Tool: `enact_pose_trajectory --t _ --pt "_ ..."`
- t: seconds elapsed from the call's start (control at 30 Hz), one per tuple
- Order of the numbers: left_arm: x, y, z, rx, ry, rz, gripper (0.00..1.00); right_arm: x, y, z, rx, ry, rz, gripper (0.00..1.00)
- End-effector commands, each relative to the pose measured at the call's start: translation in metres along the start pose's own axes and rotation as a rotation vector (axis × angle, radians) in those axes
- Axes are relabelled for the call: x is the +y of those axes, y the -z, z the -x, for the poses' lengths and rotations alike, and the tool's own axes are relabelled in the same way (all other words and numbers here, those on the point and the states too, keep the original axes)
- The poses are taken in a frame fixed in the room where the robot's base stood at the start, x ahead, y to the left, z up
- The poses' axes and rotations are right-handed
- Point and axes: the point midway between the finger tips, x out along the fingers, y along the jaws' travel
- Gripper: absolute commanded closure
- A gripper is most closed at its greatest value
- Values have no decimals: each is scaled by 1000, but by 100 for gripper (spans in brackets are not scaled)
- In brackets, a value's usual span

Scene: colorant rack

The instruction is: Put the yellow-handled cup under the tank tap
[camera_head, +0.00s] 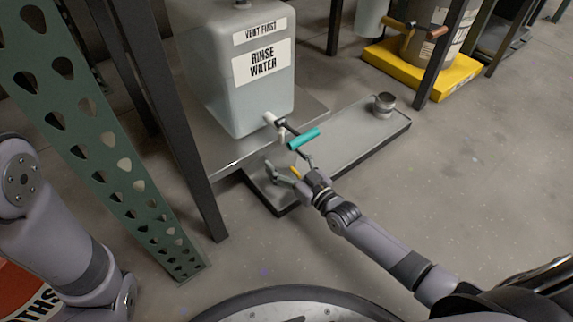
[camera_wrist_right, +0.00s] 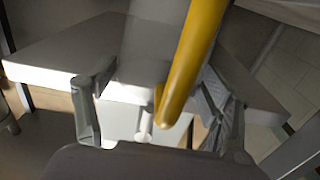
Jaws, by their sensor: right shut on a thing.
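The rinse-water tank (camera_head: 215,75) is a pale translucent jug with a label. Its tap (camera_head: 282,136) has a teal lever (camera_head: 303,138) and sits low at the front. My right gripper (camera_head: 289,172) is just below and in front of the tap, over the near end of the metal tray. It is shut on the yellow handle (camera_head: 296,172). The handle fills the upper middle of the right wrist view (camera_wrist_right: 190,65), between the two fingers (camera_wrist_right: 155,105). I cannot make out the cup's body clearly. My left gripper is out of view.
The long metal tray (camera_head: 345,140) has a small metal cup (camera_head: 384,108) at its far end. A dark upright post (camera_head: 180,120) and a green perforated post (camera_head: 85,130) stand left. A yellow platform (camera_head: 450,78) is at back right. The floor at right is clear.

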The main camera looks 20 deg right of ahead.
Motion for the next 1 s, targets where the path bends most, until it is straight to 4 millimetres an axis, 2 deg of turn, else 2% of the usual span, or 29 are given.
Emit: enact_pose_trajectory --t 0.27,0.3,0.6,1.0 --pt "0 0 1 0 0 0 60 0 -2 0 0 0 0 46" --pt "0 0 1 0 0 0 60 0 -3 0 0 0 0 24" --pt "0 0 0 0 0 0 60 0 -2 0 0 0 0 5" --pt "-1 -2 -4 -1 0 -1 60 0 3 2 -1 0 0 5"
